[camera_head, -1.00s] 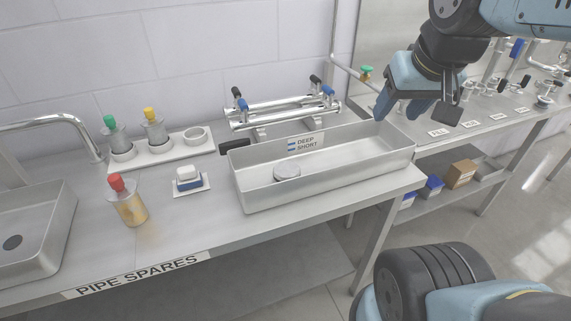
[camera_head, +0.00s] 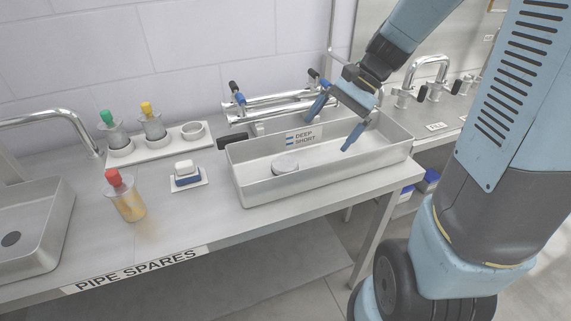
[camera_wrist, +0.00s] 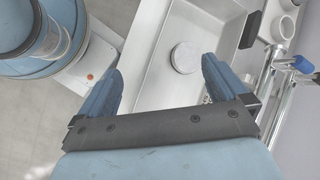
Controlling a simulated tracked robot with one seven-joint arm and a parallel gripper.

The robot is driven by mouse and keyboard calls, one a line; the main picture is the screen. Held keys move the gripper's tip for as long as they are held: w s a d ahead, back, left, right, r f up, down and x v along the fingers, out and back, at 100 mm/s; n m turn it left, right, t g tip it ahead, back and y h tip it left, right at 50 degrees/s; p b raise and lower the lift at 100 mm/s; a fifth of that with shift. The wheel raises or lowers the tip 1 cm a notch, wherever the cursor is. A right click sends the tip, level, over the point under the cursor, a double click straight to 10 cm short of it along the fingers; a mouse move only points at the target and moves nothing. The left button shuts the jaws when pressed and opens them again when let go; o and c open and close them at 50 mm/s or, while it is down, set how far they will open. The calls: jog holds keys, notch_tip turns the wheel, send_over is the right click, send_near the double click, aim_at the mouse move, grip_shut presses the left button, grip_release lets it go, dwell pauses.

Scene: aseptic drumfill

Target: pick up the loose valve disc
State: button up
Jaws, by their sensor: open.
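The loose valve disc (camera_head: 285,164) is a pale grey round piece lying in the left half of a long metal tray (camera_head: 254,200) labelled "DEEP SHORT". In the wrist view the disc (camera_wrist: 185,57) lies flat on the tray floor, ahead of and between my fingertips. My gripper (camera_head: 333,128) is open and empty, its blue fingers spread above the right part of the tray, to the right of the disc. In the wrist view my gripper (camera_wrist: 161,75) shows both fingers apart, with nothing between them.
Shiny pipes (camera_head: 268,104) on a rack stand behind the tray. A white holder (camera_head: 172,150) with capped bottles, a red-capped bottle (camera_head: 128,201) and a white-and-blue block (camera_head: 187,175) stand left. A sink (camera_head: 45,215) is at far left. Bench space is free before the block.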

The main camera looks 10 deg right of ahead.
aim_at(287, 162)
jog(key=w+f+m+y, duration=0.2)
jog(key=f, duration=0.1)
jog(key=w+a+f+m+g+y, duration=0.1)
jog(key=w+f+m+y, duration=0.1)
jog(key=f, duration=0.2)
jog(key=w+a+f+m+y, duration=0.1)
jog(key=w+f+m, duration=0.1)
jog(key=w+f, duration=0.1)
jog(key=shift+w+f+m+y, duration=0.1)
jog(key=shift+f+m+y, duration=0.2)
jog(key=shift+f+y, duration=0.1)
jog(key=shift+w+f, duration=0.15)
jog(key=shift+f, duration=0.2)
jog(key=shift+x, duration=3.8)
jog(key=shift+w, duration=0.15)
jog(key=c, duration=1.3)
jog(key=shift+g, duration=0.3)
jog(key=shift+c, duration=0.3)
jog(key=shift+r, duration=0.15)
